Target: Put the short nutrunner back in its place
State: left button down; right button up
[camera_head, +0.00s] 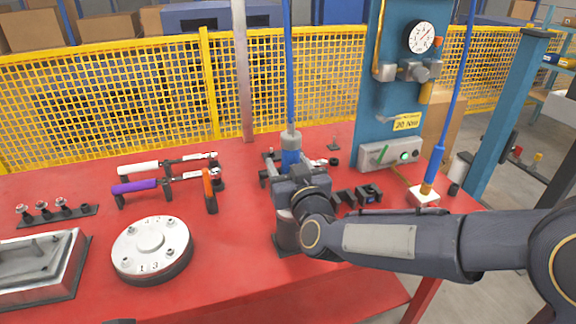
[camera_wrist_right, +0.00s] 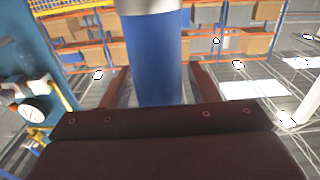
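The nutrunner (camera_head: 291,160), a blue cylinder with a grey top, hangs upright on a blue hose near the middle of the table. My right gripper (camera_head: 290,178) is at its body. A grey cylindrical part (camera_head: 287,238) on a dark base shows below my gripper. A second blue tool (camera_head: 436,165) with an orange lower end stands at a white block (camera_head: 424,198). My left gripper is not in view.
A round numbered silver plate (camera_head: 151,240), a metal tray (camera_head: 45,262) and wrenches with white (camera_head: 138,168) and purple (camera_head: 134,187) handles occupy the left. Small dark blocks (camera_head: 345,196) lie right of my gripper. A blue column (camera_head: 375,110) with a gauge (camera_head: 422,37) stands behind.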

jog(key=shift+o, duration=0.2)
jog(key=shift+f, duration=0.25)
jog(key=v, duration=0.7)
jog(key=shift+s+r, duration=0.2)
jog(key=shift+s, duration=0.15)
jog(key=shift+d+r, duration=0.1)
jog(key=shift+d, duration=0.1)
jog(key=s+d+r+m+g+p, duration=0.1)
jog(key=s+d+m+g+p, duration=0.1)
jog(key=s+d+g+p, duration=0.7)
jog(key=s+d+f+m+g+h, duration=0.1)
jog(key=s+d+f, duration=0.1)
jog(key=s+d, duration=0.2)
jog(key=s+d+f+m+g, duration=0.1)
jog(key=s+d, duration=0.4)
jog(key=s, duration=0.6)
jog(key=shift+d+f+m+g+h+p, duration=0.3)
jog(key=shift+f+m+g+h+p, duration=0.1)
jog(key=shift+f+m, duration=0.3)
jog(key=shift+s, duration=0.1)
